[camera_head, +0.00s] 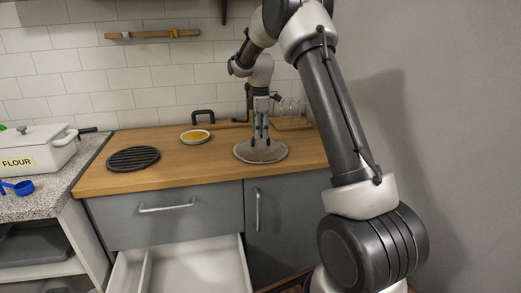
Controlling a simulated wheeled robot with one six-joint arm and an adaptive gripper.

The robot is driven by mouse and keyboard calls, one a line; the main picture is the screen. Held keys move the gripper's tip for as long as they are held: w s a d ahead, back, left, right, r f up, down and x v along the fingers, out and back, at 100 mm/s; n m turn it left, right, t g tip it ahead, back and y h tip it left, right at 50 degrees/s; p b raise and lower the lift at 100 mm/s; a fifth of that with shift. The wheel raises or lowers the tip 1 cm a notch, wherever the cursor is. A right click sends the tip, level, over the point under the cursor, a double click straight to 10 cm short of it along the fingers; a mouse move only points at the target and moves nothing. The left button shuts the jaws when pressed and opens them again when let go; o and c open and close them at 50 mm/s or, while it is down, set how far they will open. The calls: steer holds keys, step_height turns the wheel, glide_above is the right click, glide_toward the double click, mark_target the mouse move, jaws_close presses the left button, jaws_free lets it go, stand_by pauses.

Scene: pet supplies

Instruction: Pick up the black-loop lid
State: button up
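A round grey lid-like disc (246,155) is at the front right of the wooden counter. It looks flat, and I cannot tell whether it touches the wood. My gripper (261,140) points straight down over the middle of this disc, with its two dark fingers a little apart. The fingers hide the disc's centre, so no loop shows there and I cannot tell whether they hold one. A separate black loop (203,112) stands at the back of the counter near the wall; what it belongs to is unclear.
A black round grate (133,158) and a white dish with yellow contents (195,136) are on the counter's left part. A small rack (293,124) stands behind my gripper. An open drawer (190,268) juts out below. A white flour box (40,148) is at far left.

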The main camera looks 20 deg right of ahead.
mark_target(261, 143)
steer(key=shift+f, duration=1.55)
jaws_close()
steer(key=shift+r, duration=0.1)
